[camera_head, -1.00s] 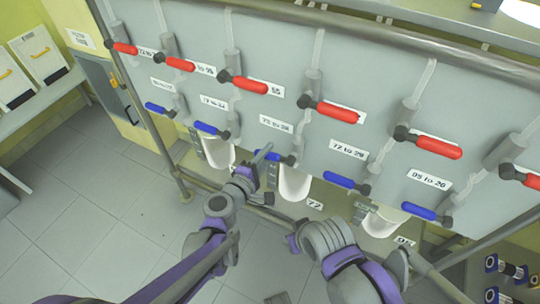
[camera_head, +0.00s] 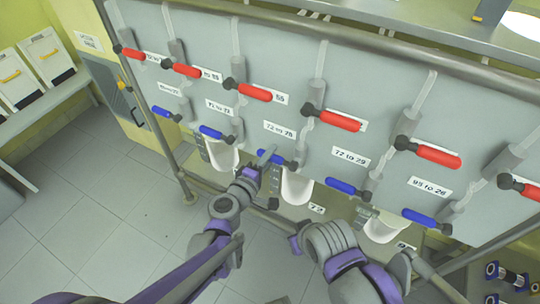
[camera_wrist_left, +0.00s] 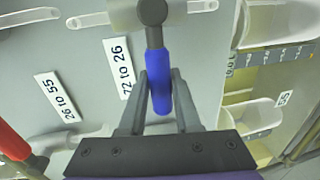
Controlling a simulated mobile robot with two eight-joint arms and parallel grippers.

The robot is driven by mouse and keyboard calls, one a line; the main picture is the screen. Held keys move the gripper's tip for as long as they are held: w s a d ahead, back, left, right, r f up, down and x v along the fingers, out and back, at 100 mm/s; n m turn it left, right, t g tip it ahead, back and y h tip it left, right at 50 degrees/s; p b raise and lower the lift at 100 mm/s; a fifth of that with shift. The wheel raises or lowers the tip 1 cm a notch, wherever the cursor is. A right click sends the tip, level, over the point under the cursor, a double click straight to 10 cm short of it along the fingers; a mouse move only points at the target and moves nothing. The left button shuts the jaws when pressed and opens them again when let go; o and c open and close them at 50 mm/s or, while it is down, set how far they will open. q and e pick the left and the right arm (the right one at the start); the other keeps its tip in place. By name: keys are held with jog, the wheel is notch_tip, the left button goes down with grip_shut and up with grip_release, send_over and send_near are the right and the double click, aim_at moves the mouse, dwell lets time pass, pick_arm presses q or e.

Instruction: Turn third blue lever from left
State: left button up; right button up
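The third blue lever from the left (camera_head: 276,158) sits low on the grey panel, partly behind my left gripper (camera_head: 266,158). In the left wrist view this blue lever (camera_wrist_left: 158,80) hangs from a dark joint, and its free end lies between the two fingers of my left gripper (camera_wrist_left: 161,82). The fingers stand close along both sides of it; I cannot tell whether they press on it. Other blue levers are to the left (camera_head: 212,132) and to the right (camera_head: 347,187). My right gripper does not show; only parts of my right arm do.
A row of red levers (camera_head: 333,121) runs above the blue ones. A bench with white containers (camera_head: 46,55) stands at the left. The floor at the left (camera_head: 80,215) is clear.

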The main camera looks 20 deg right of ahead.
pick_arm(q)
jog(key=o, duration=0.4)
jog(key=shift+o, duration=0.2)
jog(key=v, duration=1.1)
jog(key=s+a+r+m+g+y+p, duration=0.1)
jog(key=s+a+m+y+p, duration=0.1)
jog(key=a, duration=0.7)
jog(key=s+a+r+m+g+y+p, duration=0.1)
jog(key=s+a+m+g+y+p, duration=0.1)
jog(key=s+a+y, duration=0.4)
jog(key=s+a+r+m+g+y+p, duration=0.1)
jog(key=s+a+m+g+y+p, duration=0.1)
jog(key=a, duration=1.1)
jog(key=s+m+y+p, duration=0.1)
jog(key=s+y+p, duration=0.1)
jog(key=s+p, duration=0.1)
jog(key=shift+s+a+r+m+p, duration=0.15)
jog(key=shift+a+r+m+p, duration=0.15)
jog(key=shift+a+m+p, duration=0.1)
